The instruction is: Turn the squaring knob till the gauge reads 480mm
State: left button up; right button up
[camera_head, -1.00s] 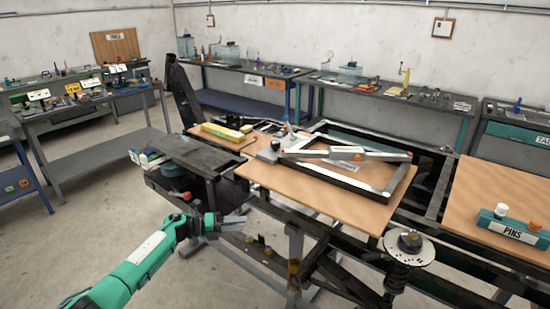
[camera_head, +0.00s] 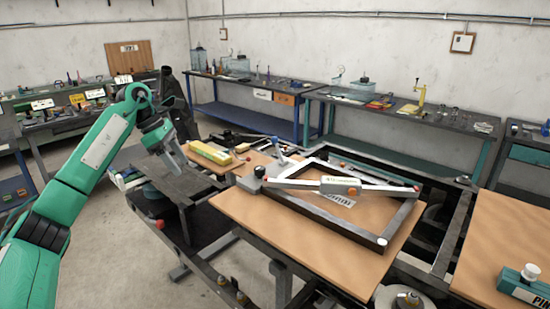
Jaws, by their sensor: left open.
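A rectangular metal frame (camera_head: 398,222) lies on a wooden board. A diagonal bar with a pale gauge box (camera_head: 340,186) crosses it; the box has a small greenish display whose reading is too small to make out. A black knob (camera_head: 259,171) sits on a grey block at the frame's left corner, next to a blue-tipped lever (camera_head: 277,143). My left gripper (camera_head: 174,158) is open and points down above the dark side tray, left of the knob and well apart from it. My right gripper is not in view.
A yellow block (camera_head: 209,153) lies between my left gripper and the knob. The dark tray (camera_head: 172,183) is under the gripper. The wooden board (camera_head: 290,238) is bare in front of the frame. A teal pin box (camera_head: 522,287) stands at the right. Benches line the walls.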

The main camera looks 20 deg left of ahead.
aim_at(259, 171)
jog(key=i+l, duration=0.15)
jog(key=i, duration=0.25)
jog(key=i+l, duration=0.2)
jog(key=i, duration=0.2)
